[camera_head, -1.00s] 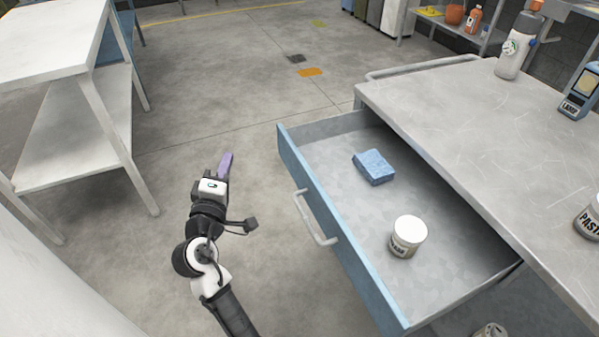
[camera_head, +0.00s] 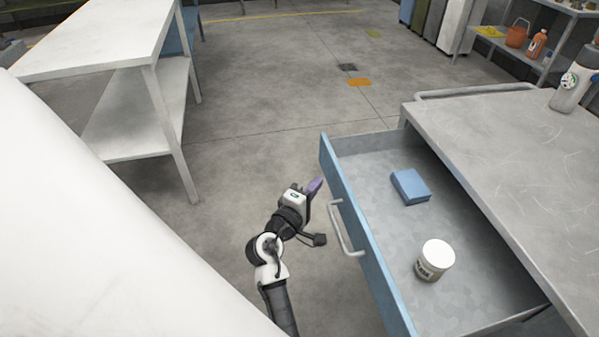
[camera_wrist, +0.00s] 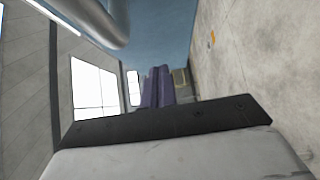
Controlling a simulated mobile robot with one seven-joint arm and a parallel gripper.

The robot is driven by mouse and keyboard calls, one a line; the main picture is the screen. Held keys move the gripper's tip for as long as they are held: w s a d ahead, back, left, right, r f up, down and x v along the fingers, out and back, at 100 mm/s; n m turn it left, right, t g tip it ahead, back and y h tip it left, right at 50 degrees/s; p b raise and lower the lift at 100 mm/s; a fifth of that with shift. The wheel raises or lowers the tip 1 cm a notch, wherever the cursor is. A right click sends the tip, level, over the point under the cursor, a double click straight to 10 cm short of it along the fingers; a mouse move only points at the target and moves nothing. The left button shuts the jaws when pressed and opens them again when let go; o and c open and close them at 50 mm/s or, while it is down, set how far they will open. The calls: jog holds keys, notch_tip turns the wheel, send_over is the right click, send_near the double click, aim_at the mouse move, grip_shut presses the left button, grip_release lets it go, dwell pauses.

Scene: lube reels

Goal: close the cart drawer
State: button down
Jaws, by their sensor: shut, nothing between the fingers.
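The cart drawer (camera_head: 365,235) stands pulled out from the cart (camera_head: 500,150), its blue front facing my arm. Its metal bar handle (camera_head: 345,228) also shows large and close at the top of the wrist view (camera_wrist: 100,20). Inside the drawer are a blue block (camera_head: 410,187) and a white-lidded jar (camera_head: 435,260). My gripper (camera_head: 315,186), with purple fingers, is shut and empty. In the head view it is just left of the drawer front, near the handle's far end. The purple fingers also show in the wrist view (camera_wrist: 158,86). I cannot tell whether they touch the front.
A white shelf table (camera_head: 140,100) stands at the left. A bottle (camera_head: 572,88) stands on the cart top. Bins (camera_head: 440,22) and a shelf with containers (camera_head: 535,45) are at the back.

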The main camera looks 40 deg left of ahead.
aim_at(415, 172)
jog(key=shift+w+d, duration=0.65)
jog(key=shift+w, duration=0.15)
jog(key=w+d+p, duration=0.2)
jog(key=w+d, duration=0.3)
jog(key=w, duration=0.1)
jog(key=w+d+p, duration=0.2)
jog(key=w+d, duration=0.3)
jog(key=w, duration=0.2)
jog(key=w+d+p, duration=0.3)
jog(key=w+d, duration=0.3)
jog(key=w, duration=0.1)
jog(key=shift+w, duration=0.2)
jog(key=shift+w+d+r, duration=0.1)
jog(key=shift+w+d, duration=0.1)
jog(key=shift+w, duration=0.05)
